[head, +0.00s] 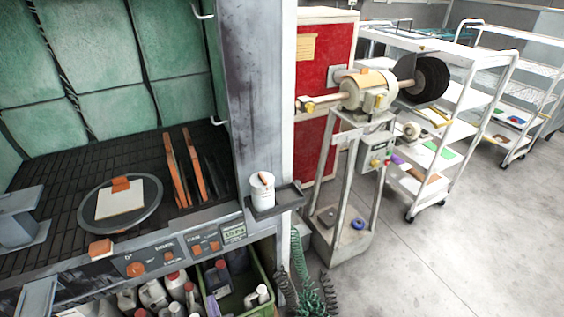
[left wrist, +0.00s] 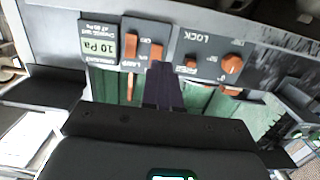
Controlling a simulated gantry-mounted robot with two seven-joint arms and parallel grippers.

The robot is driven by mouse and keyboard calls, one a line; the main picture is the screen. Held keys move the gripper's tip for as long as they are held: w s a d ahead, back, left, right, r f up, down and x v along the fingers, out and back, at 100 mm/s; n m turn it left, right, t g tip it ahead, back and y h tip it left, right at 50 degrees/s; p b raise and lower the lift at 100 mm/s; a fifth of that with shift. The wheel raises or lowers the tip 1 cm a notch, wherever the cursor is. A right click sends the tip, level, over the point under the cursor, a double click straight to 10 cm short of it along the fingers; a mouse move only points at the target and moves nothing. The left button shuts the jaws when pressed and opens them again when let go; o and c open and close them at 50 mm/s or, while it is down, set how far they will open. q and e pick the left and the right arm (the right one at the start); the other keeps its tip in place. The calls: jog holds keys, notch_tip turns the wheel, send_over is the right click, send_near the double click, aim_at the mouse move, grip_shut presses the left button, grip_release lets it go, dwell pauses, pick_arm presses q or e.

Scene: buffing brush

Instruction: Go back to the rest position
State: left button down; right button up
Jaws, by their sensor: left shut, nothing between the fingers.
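My left gripper (left wrist: 163,88) shows in the left wrist view as dark fingers held together, with nothing between them. It appears in front of the cabinet's control panel (left wrist: 205,55), which is upside down in that view. In the head view I cannot make out the left gripper clearly. The same panel (head: 165,257) runs along the front of the sandblasting-type cabinet there. My right gripper is not in view. The black buffing brush (head: 432,78) sits on the shaft of the motor (head: 368,92), apart from any gripper.
A turntable (head: 144,217) with a white plate stands inside the open cabinet. A white cup (head: 262,195) stands on a small side shelf (head: 284,199). A green crate (head: 262,262) and bottles sit below. White carts (head: 470,100) stand at the right; the floor (head: 440,260) is clear.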

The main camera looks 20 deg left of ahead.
pick_arm(q)
jog(key=s+a+f+m+h, duration=0.1)
jog(key=s+a+f+h, duration=0.15)
jog(key=s, duration=0.35)
jog(key=s+d+r+m+g+h, duration=0.7)
jog(key=s+d+m+g+h, duration=0.2)
jog(key=s+d, duration=0.3)
notch_tip(320, 180, up, 32)
jog(key=a+p, duration=0.1)
jog(key=p, duration=3.1)
jog(key=shift+s+a+r, duration=0.15)
jog(key=shift+s+a, duration=0.05)
jog(key=shift+s, duration=0.15)
